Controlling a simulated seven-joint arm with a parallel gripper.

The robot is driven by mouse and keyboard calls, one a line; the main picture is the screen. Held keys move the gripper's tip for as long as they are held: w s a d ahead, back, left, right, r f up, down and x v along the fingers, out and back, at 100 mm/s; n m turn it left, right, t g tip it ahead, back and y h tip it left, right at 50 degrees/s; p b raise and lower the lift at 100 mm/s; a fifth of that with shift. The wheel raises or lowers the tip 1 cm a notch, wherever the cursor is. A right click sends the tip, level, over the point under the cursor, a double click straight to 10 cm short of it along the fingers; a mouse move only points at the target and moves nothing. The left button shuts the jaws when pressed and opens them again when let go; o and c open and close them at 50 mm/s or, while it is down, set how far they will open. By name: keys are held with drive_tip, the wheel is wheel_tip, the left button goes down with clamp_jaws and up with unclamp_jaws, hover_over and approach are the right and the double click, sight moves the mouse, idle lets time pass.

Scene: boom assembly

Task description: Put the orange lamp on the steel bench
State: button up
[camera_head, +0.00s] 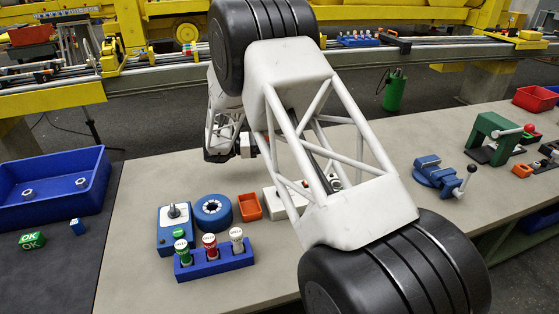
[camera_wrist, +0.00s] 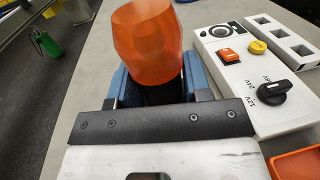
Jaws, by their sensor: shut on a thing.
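The orange lamp (camera_wrist: 147,40) is a translucent orange dome on a dark base, seen close up in the wrist view. My gripper (camera_wrist: 155,88) is shut on its dark base, with a blue finger on either side. The dome points away from my gripper. In the head view my own arm hides the lamp, and the gripper's fingertips cannot be made out. A long grey bench top (camera_head: 140,195) runs across the head view; I cannot tell from its look whether it is steel. A gap between lamp and surface cannot be judged.
A white control box (camera_wrist: 255,75) with a black dial stands right of the lamp. A blue joystick box (camera_head: 176,230), blue ring (camera_head: 212,212), orange tray (camera_head: 249,207) and blue stamp rack (camera_head: 213,259) stand left of my arm. A blue vise (camera_head: 440,175) stands right. A blue bin (camera_head: 55,187) sits far left.

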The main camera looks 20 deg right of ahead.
drive_tip(key=shift+f, duration=2.45)
drive_tip(key=shift+f, duration=1.85)
drive_tip(key=shift+f, duration=0.15)
drive_tip(key=o, duration=1.1)
drive_tip(key=shift+c, duration=0.2)
drive_tip(key=a, duration=0.4)
drive_tip(key=w+a, duration=0.1)
drive_tip(key=a, duration=0.3)
drive_tip(key=w+a, duration=0.1)
drive_tip(key=a, duration=0.3)
drive_tip(key=shift+d+r, duration=0.15)
drive_tip(key=shift+r, duration=0.05)
